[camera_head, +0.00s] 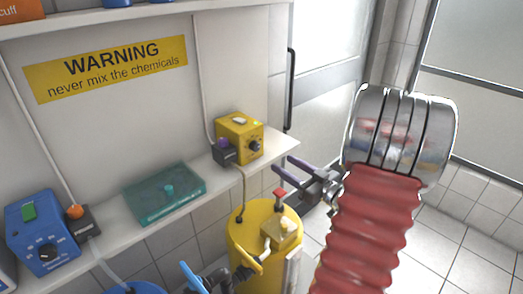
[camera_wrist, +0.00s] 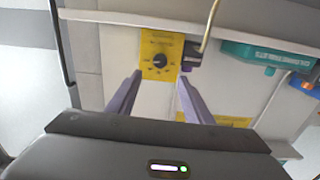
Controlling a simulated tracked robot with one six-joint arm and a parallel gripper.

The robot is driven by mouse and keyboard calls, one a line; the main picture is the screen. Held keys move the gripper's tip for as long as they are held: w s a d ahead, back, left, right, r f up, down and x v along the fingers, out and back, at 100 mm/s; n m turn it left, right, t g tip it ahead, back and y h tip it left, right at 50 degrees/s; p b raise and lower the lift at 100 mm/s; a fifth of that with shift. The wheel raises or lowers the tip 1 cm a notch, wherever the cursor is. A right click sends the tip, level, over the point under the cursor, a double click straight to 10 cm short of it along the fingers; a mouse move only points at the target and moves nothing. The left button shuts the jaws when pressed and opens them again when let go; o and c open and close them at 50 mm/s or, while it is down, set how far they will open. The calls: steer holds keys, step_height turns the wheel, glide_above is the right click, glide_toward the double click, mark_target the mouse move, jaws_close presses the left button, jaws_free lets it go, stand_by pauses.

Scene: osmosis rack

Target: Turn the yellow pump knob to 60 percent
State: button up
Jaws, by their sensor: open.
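The yellow pump box (camera_head: 236,136) stands on the shelf at the right end, with a black round knob (camera_head: 254,146) on its front face. In the wrist view the yellow pump (camera_wrist: 151,46) is straight ahead and its dark knob (camera_wrist: 159,59) faces me, with markings around it too small to read. My gripper (camera_head: 285,172) has purple fingers and is open and empty, in front of and a little right of the pump in the head view. In the wrist view my gripper (camera_wrist: 156,88) has its fingertips apart, below the knob and not touching it.
A purple-black plug block (camera_head: 225,152) with a cable sits beside the pump. A teal box (camera_head: 165,193) and a blue pump (camera_head: 42,233) are farther left on the shelf (camera_head: 118,232). A yellow barrel (camera_head: 262,225) with a red-handled valve stands below. A door is at right.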

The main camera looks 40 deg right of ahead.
mark_target(257, 148)
steer(key=w, duration=1.2)
steer(key=shift+w+a, duration=0.1)
steer(key=shift+a, duration=0.1)
